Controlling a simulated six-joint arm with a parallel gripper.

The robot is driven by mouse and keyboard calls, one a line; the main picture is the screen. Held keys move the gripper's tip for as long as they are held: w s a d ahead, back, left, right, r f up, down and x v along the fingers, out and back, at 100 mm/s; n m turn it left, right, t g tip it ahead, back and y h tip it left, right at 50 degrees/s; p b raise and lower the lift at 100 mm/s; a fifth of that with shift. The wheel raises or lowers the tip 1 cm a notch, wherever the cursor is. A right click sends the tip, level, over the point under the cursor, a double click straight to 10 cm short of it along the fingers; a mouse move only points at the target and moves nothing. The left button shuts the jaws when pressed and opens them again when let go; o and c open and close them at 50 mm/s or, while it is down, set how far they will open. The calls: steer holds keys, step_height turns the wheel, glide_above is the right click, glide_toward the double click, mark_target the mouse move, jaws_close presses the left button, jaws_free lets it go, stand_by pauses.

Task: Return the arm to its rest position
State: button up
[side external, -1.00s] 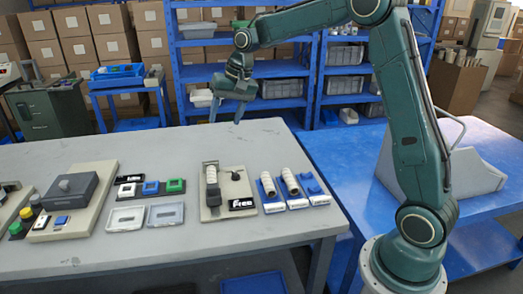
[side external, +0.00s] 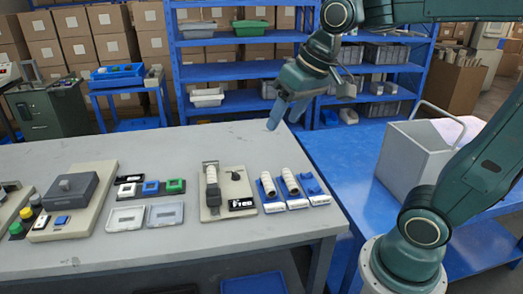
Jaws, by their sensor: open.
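My gripper (side external: 287,115) is open and empty. It hangs above the far right corner of the grey table (side external: 100,255), with its fingers pointing down and slightly left. It is behind the roll stands and apart from everything on the table. A beige fixture plate (side external: 218,206) holds a white roll (side external: 211,174) in a dark holder, with a black label reading "Free" (side external: 241,204) at its front edge. To its right, two white rolls (side external: 267,185) (side external: 290,181) lie on blue stands, and a third blue stand (side external: 311,186) is empty.
Small colored blocks (side external: 151,187) and two clear trays (side external: 126,218) (side external: 166,214) lie left of the fixture. A dark grey box (side external: 70,191) sits further left. A grey bin (side external: 407,158) stands on the blue table (side external: 350,160) at right. Blue shelves (side external: 240,72) stand behind.

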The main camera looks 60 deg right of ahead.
steer(key=s+f+n, duration=0.2)
steer(key=s+f, duration=0.1)
steer(key=s, duration=0.8)
steer(key=shift+a+f+t, duration=0.25)
steer(key=shift+t, duration=0.15)
